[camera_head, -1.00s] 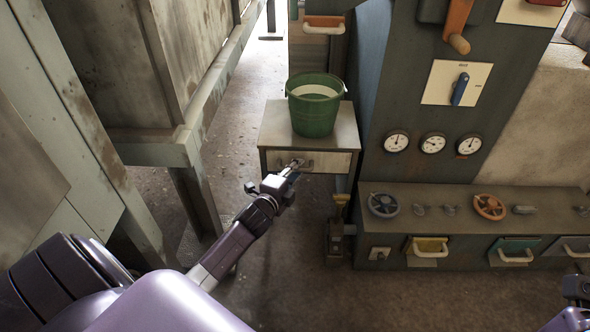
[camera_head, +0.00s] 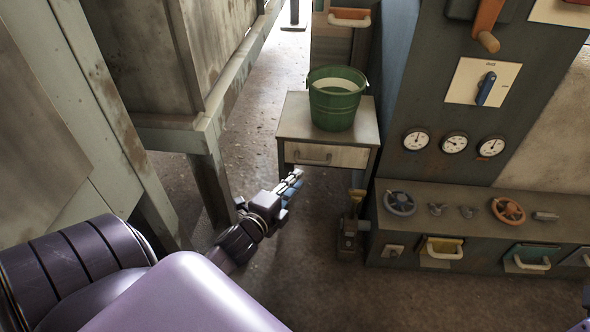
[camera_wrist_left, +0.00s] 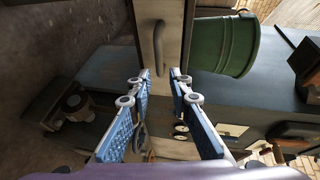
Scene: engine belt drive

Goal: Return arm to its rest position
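My left gripper (camera_head: 295,182) is below and in front of the small cabinet (camera_head: 289,121), apart from its drawer handle. The left wrist view shows its two blue-padded fingers (camera_wrist_left: 161,76) apart with nothing between them, so it is open. The drawer (camera_head: 327,155) of the small cabinet looks closed; its curved handle (camera_wrist_left: 158,46) lies beyond the fingertips in the wrist view. Only a sliver of my right arm shows at the right edge of the head view; its gripper is out of view.
A green bucket (camera_head: 336,98) stands on the cabinet. To the right are a panel with a blue switch (camera_head: 485,88) and several gauges (camera_head: 454,142), and a low bench with handwheels (camera_head: 508,211). A metal post (camera_head: 214,190) stands left of the gripper. Floor (camera_head: 330,290) in front is clear.

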